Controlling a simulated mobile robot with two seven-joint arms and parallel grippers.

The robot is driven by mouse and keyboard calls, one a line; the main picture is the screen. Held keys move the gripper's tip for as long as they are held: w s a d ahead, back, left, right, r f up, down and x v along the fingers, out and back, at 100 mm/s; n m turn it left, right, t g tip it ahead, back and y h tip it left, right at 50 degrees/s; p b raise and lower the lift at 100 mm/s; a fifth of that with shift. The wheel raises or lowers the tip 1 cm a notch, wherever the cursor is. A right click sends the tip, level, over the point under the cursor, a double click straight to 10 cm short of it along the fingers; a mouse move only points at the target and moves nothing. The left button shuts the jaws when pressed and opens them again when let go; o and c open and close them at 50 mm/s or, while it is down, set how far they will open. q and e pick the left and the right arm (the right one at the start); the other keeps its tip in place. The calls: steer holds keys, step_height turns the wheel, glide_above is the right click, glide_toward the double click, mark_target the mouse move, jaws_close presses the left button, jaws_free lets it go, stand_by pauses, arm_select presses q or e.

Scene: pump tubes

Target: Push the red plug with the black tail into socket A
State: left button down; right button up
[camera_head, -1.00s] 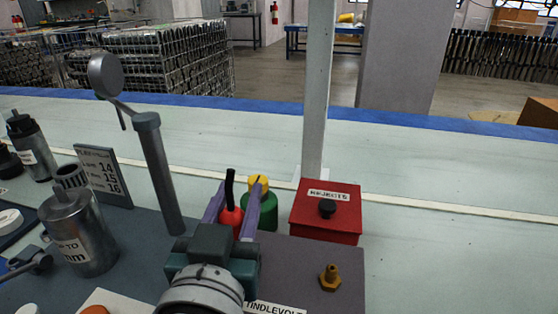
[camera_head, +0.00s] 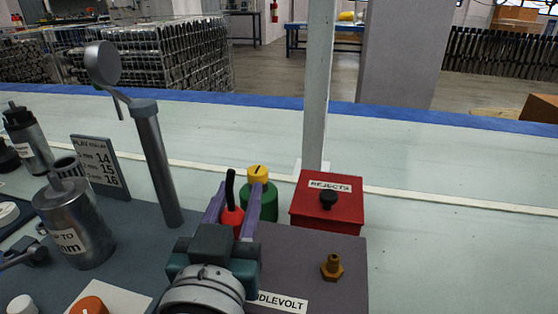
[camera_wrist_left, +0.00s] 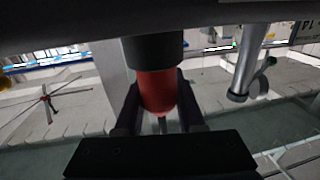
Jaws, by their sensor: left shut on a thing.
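The red plug (camera_head: 232,217) stands upright with its black tail (camera_head: 230,188) pointing up in the head view. My left gripper (camera_head: 230,205) is shut on it, one purple finger on each side. In the left wrist view the red plug (camera_wrist_left: 157,90) sits between the dark fingers, with a black part above it. The gripper is over the dark bench mat, just left of a green container (camera_head: 262,202) with a yellow cap. I cannot make out socket A; my gripper and arm cover the area beneath. My right gripper is not in view.
A red REJECTS box (camera_head: 327,211) and a brass fitting (camera_head: 332,266) stand to the right. A pale post (camera_head: 317,85) rises behind the box. The bench's far strip is clear.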

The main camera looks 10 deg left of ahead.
arm_select(q)
steer(key=shift+f, duration=0.2)
steer(key=shift+c, duration=2.2)
jaws_free()
steer(key=shift+s+r, duration=0.1)
steer(key=shift+s, duration=0.05)
steer(key=shift+s, duration=0.3)
steer(key=s, duration=0.3)
steer(key=s+p, duration=0.1)
steer(key=s, duration=0.2)
steer(key=s+d+p, duration=0.1)
steer(key=s, duration=0.2)
steer(key=shift+d, duration=0.1)
